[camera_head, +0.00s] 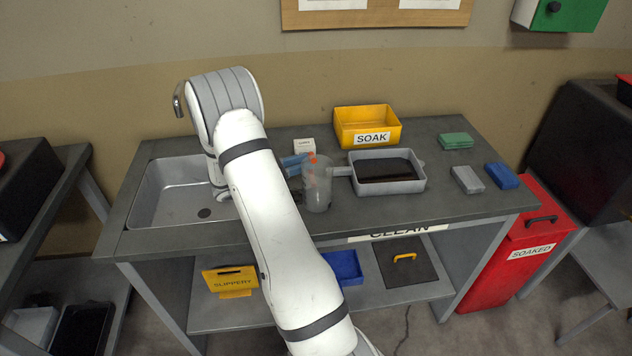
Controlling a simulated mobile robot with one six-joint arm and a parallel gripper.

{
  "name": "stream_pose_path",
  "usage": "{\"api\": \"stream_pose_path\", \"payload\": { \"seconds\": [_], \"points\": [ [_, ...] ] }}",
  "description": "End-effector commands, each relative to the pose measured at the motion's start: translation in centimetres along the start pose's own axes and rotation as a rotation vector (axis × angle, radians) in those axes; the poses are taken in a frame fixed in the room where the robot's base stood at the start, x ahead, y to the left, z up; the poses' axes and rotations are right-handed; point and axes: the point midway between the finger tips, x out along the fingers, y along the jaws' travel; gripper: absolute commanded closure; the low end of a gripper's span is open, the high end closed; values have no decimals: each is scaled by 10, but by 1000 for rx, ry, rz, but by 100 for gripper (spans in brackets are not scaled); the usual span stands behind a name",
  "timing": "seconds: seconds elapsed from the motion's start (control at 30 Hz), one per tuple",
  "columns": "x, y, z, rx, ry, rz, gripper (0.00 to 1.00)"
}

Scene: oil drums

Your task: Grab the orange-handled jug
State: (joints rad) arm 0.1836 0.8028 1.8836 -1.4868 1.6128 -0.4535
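The jug (317,188) is a clear, see-through container standing upright on the grey workbench, just right of my arm. Orange (311,158) shows at its upper part, which I take for its handle. My white arm reaches up over the bench and bends down behind its own forearm, so my gripper is mostly or wholly hidden. Small blue parts (292,163) show between the forearm and the jug. I cannot tell whether they belong to my gripper or to another object, or whether anything touches the jug.
A grey tray (420,184) of dark liquid sits close right of the jug. Behind are a yellow SOAK bin (367,122) and a small white box (304,146). A sink (150,203) lies left. Green (455,140), grey (467,179) and blue (502,175) blocks lie right.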

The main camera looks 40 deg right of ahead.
Motion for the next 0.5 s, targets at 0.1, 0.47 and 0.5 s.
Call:
{"api": "stream_pose_path", "payload": {
  "seconds": [0.1, 0.47, 0.5],
  "points": [
    [18, 0, 2, -1, 1, -2, 77],
    [28, 0, 0, 0, 1, 1, 77],
    [28, 0, 0, 0, 1, 1, 80]
  ]
}}
